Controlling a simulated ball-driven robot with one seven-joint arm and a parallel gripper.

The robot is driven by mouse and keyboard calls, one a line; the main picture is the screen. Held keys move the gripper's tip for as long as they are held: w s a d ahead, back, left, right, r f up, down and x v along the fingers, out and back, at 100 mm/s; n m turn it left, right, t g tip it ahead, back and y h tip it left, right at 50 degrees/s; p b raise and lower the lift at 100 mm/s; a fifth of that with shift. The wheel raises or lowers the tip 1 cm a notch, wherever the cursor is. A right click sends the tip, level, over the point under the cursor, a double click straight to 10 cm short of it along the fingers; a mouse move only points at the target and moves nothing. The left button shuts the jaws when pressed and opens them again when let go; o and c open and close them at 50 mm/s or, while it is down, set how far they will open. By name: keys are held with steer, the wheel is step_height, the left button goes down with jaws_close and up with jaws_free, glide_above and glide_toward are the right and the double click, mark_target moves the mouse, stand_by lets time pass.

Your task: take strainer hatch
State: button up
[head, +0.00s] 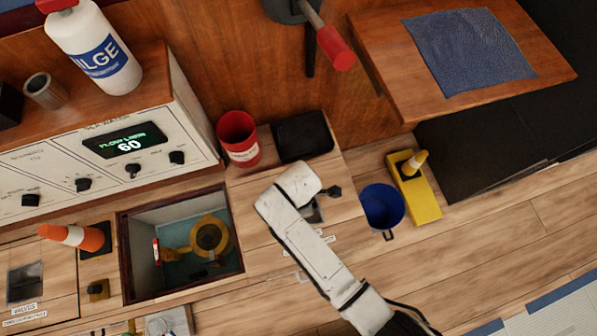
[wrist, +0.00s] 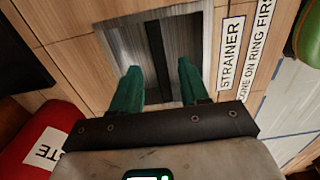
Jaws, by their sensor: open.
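The strainer hatch (head: 245,195) is a wooden floor panel right of the open well in the head view. Its recessed metal pull plate with a dark bar (wrist: 153,35) shows in the wrist view, beside a STRAINER label (wrist: 230,55). A second label there reads in part "CONE ON RING FIR". My gripper (wrist: 158,68) is open over the plate, its teal fingers on either side of the bar. I cannot tell whether they touch it. In the head view my white arm covers part of the hatch and hides the fingers.
The open well (head: 172,228) holds a yellow ring-shaped part (head: 211,237). An orange cone (head: 78,237) lies left of it. A red bin (head: 238,140) and a black tray (head: 301,136) stand behind the hatch. A blue bucket (head: 382,207) and a yellow block (head: 418,190) stand right.

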steer(key=shift+f, duration=1.4)
steer(key=shift+c, duration=0.3)
jaws_close()
steer(key=shift+r, duration=0.15)
